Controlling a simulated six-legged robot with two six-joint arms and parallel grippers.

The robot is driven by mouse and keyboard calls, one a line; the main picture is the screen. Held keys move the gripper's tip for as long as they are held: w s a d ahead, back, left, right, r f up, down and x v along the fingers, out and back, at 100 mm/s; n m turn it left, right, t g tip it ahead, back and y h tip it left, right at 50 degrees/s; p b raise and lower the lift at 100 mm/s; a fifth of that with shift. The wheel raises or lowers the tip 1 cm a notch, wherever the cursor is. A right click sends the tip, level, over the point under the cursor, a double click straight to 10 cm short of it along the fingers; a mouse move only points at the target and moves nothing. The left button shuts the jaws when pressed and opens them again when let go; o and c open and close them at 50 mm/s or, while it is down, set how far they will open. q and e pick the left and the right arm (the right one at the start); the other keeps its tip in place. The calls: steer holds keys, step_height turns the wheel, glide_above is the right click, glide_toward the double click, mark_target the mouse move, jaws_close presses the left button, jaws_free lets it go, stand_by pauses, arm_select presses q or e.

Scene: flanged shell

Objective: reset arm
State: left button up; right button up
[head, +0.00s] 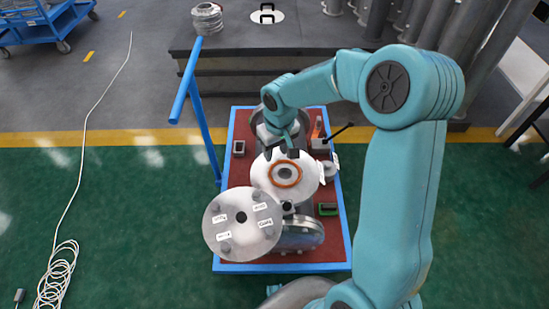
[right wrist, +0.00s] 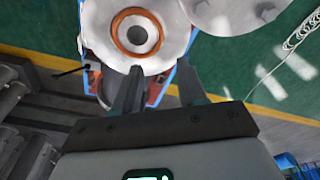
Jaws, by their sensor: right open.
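My right gripper (head: 283,153) is over the far edge of a pale flanged shell (head: 307,182) with an orange-brown ring (head: 285,174) around its central opening. In the right wrist view my right gripper (right wrist: 163,88) has its two fingers apart with nothing between them. The flange face with the ring (right wrist: 117,36) shows just beyond the fingertips; I cannot tell whether they touch it. A round cover plate (head: 242,246) with small labels and bolt heads lies nearer, at the left. My left gripper is not in view.
The parts sit on a red-topped cart (head: 238,177) with a blue frame and handle (head: 205,140). A white cable (head: 70,210) lies on the green floor at left. A dark bench (head: 330,38) stands behind.

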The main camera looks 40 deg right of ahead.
steer(key=shift+r, duration=0.65)
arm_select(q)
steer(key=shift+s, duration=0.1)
arm_select(e)
steer(key=shift+s, duration=0.2)
